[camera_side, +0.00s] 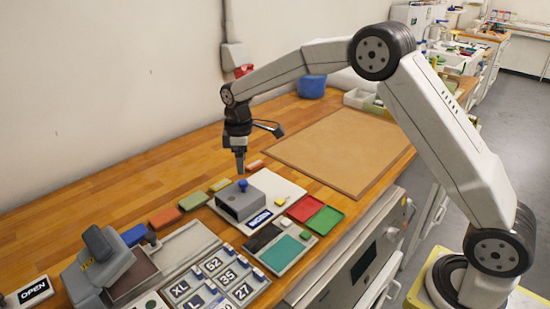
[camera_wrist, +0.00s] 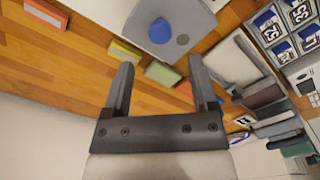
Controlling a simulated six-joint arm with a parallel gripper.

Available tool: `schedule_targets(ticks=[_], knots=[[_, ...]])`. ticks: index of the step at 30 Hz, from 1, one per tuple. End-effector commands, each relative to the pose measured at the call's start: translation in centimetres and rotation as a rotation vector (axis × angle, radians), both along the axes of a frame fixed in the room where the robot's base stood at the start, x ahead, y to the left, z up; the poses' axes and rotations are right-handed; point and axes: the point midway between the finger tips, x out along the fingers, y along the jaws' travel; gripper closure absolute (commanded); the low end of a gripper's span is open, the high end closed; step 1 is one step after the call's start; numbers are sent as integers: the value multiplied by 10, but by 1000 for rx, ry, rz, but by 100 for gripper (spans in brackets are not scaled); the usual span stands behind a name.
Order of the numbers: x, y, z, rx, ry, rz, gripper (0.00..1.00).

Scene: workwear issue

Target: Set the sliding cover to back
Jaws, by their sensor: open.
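The sliding cover (camera_side: 236,205) is a grey box-like piece with a round blue knob (camera_side: 243,185) on top. It sits on a pale base plate (camera_side: 288,190) beside a dark blue label. In the wrist view the cover (camera_wrist: 190,20) shows at the top with the blue knob (camera_wrist: 161,31) and a small grey disc beside it. My gripper (camera_side: 240,168) points down just above and behind the knob in the side view. In the wrist view its two fingers (camera_wrist: 160,64) are apart with nothing between them, and the knob lies beyond the tips, not touched.
Coloured blocks (camera_side: 194,200) lie in a row left of the cover. Red (camera_side: 306,208) and green (camera_side: 325,219) trays and a teal panel (camera_side: 283,250) stand in front. Size tiles (camera_side: 215,283) and a grey lever device (camera_side: 97,265) are lower left. A brown board (camera_side: 340,150) is behind right.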

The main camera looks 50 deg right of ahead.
Motion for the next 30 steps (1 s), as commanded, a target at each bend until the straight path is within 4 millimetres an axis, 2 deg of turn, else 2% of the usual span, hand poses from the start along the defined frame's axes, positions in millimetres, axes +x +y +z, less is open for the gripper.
schedule_targets(ticks=[9, 15, 26, 27, 29, 30], knots=[[-1, 0, -40, -1, 4, -1, 25], [-1, 0, -57, -1, 1, -1, 25], [0, 0, -62, -1, -1, -1, 25], [0, 0, -62, -1, -1, -1, 28], [0, 0, -61, -1, -1, -1, 47], [0, 0, -61, -1, -1, -1, 60]])
